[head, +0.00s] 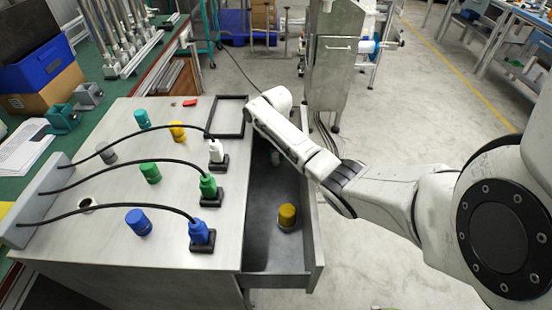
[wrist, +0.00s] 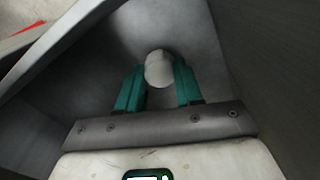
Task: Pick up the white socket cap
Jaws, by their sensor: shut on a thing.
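The white socket cap (wrist: 159,70) is in the wrist view, a pale rounded piece on the grey drawer floor or just above it; I cannot tell which. My gripper (wrist: 160,82) has its teal fingers on both sides of the cap and is shut on it. In the head view my arm reaches down into the far part of the open drawer (head: 264,262). There the arm hides most of the gripper, and the cap cannot be made out clearly.
A yellow cap (head: 287,217) stands in the near part of the drawer. Drawer walls stand close around my gripper. On the bench top (head: 180,237) are a white plug (head: 216,150), a green plug (head: 208,186), a blue plug (head: 199,231), several coloured caps and an empty black frame (head: 229,103).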

